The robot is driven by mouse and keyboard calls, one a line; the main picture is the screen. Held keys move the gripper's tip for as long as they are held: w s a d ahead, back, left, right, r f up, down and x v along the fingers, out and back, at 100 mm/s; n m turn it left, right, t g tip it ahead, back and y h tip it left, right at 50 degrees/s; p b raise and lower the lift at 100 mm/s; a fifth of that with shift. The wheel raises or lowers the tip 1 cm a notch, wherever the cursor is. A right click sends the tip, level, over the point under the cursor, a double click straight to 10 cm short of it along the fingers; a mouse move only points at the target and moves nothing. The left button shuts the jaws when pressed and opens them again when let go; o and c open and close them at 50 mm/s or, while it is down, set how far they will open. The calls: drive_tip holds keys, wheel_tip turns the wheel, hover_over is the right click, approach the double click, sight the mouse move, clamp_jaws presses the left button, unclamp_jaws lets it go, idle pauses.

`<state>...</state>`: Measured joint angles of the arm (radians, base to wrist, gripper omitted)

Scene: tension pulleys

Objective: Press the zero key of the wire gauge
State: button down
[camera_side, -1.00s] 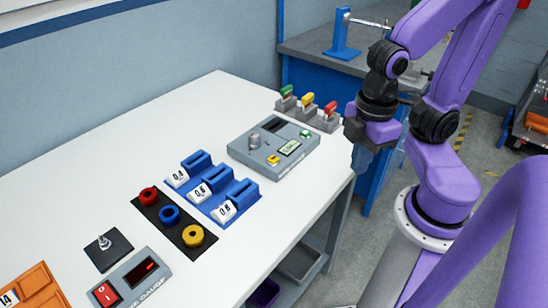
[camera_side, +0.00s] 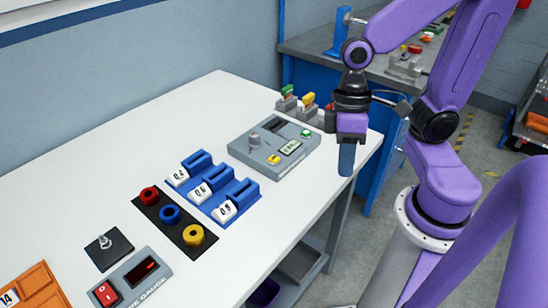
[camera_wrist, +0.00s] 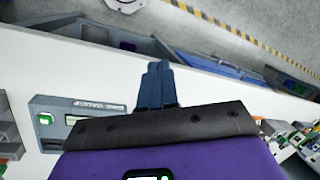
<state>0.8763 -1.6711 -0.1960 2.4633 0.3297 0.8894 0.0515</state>
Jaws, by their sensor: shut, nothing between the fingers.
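The wire gauge (camera_side: 130,280) is a grey box at the table's near left, its label partly readable as "E GAUGE". It has a red key (camera_side: 106,294) with a white mark and a dark display (camera_side: 142,268) with red digits. My gripper (camera_side: 347,172) is shut and empty, its blue fingers pointing down by the table's right edge, far from the wire gauge. In the wrist view the fingers (camera_wrist: 157,68) are together. I cannot make out the wire gauge in the wrist view.
A grey device (camera_side: 274,146) with green and yellow buttons is left of my gripper. Blue holders (camera_side: 243,194), a black strip (camera_side: 160,220) with coloured rings, and a pegged black plate (camera_side: 104,255) lie between it and the gauge. Coloured-handled clamps (camera_side: 288,98) stand at the back.

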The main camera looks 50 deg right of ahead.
drive_tip(key=w+a+m+y, duration=0.1)
drive_tip(key=w+m+y, duration=0.3)
drive_tip(key=w+m, duration=0.5)
drive_tip(key=r+m+t+y, duration=0.15)
drive_tip(key=m+t, duration=0.35)
drive_tip(key=m, duration=0.5)
hover_over(278, 157)
drive_tip(key=shift+f+y, duration=0.1)
drive_tip(key=shift+y, duration=0.35)
drive_tip(key=shift+f, duration=4.45)
drive_tip(key=shift+f, duration=0.1)
drive_tip(key=shift+f, duration=0.3)
drive_tip(key=shift+f, duration=0.4)
drive_tip(key=shift+r, duration=0.85)
